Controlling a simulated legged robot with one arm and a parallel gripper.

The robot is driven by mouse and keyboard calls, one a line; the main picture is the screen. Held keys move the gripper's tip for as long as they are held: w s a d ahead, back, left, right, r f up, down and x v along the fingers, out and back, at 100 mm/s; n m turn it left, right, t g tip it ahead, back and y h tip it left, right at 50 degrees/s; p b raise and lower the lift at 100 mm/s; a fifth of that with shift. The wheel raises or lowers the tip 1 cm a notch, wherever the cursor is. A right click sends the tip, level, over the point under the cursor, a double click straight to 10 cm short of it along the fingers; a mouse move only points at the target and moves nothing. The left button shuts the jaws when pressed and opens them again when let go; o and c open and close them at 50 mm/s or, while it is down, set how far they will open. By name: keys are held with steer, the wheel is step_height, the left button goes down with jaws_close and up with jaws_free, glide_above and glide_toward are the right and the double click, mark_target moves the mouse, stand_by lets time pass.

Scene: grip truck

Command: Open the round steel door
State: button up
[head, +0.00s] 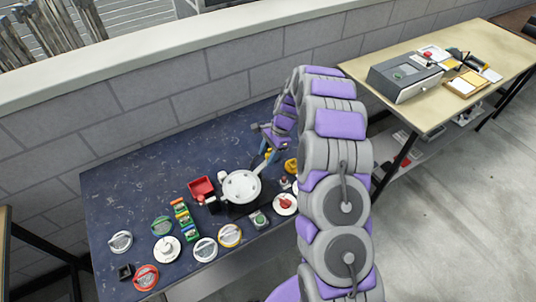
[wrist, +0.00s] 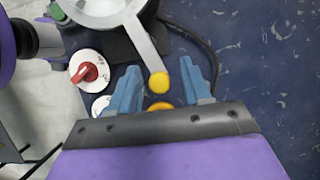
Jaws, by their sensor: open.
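The round steel door (head: 241,187) is a pale disc on the dark blue table in the head view. A flat grey handle (head: 260,166) runs from it up and right. In the wrist view the door (wrist: 98,8) is cut off by the top edge. Its handle (wrist: 148,50) reaches down between my blue fingers towards a yellow ball (wrist: 159,82). My gripper (wrist: 158,64) is open, with a finger on each side of the handle's lower end; contact cannot be told. In the head view my gripper (head: 270,147) is partly hidden by my arm.
A red-knobbed dial (wrist: 90,72) lies left of my gripper in the wrist view. A red bin (head: 201,187), a coloured block row (head: 184,219) and several round dials surround the door. A block wall (head: 180,90) stands behind.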

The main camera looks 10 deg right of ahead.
jaws_close()
stand_by(0.4)
